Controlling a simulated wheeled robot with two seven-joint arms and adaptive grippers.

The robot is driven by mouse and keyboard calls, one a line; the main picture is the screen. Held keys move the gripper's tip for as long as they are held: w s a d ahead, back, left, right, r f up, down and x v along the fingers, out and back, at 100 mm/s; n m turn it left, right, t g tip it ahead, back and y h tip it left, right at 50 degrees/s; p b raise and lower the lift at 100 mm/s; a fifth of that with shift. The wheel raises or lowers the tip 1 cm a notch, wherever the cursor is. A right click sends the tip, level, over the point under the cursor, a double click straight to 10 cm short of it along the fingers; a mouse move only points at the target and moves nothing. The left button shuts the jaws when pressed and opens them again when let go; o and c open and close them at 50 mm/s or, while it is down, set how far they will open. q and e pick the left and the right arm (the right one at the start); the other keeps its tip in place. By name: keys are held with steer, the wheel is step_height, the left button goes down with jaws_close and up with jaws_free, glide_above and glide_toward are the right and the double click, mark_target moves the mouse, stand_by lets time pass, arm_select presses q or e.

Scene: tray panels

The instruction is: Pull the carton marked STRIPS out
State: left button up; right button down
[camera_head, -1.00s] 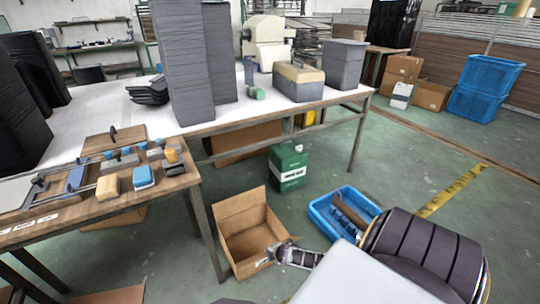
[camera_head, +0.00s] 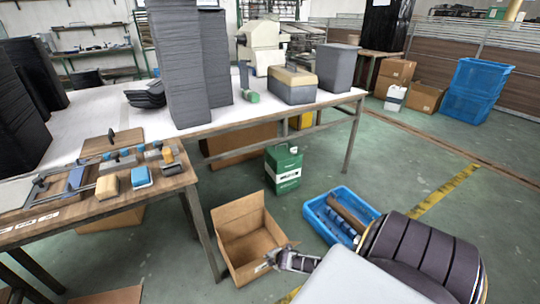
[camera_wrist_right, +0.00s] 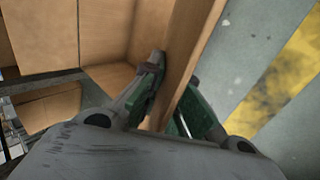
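An open brown carton (camera_head: 248,232) stands on the floor beside the wooden table's leg, with its flaps up. A small white label shows low on its near face, too small to read. My right gripper (camera_head: 274,256) is at the carton's near right wall. In the right wrist view the carton's wall (camera_wrist_right: 190,50) runs between the fingers of my right gripper (camera_wrist_right: 175,80), one finger inside and one outside, and both appear pressed against it. My left gripper is not in view.
A blue bin (camera_head: 311,208) with rolls in it and a green jug (camera_head: 283,169) stand behind and right of the carton. The wooden table (camera_head: 150,206), with tools and blocks on it, is at the left.

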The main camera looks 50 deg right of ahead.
steer(key=c, duration=1.6)
jaws_free()
steer(key=shift+o, duration=0.2)
steer(key=shift+s+r, duration=0.1)
steer(key=shift+s, duration=0.05)
steer(key=shift+v, duration=0.85)
steer(key=v, duration=1)
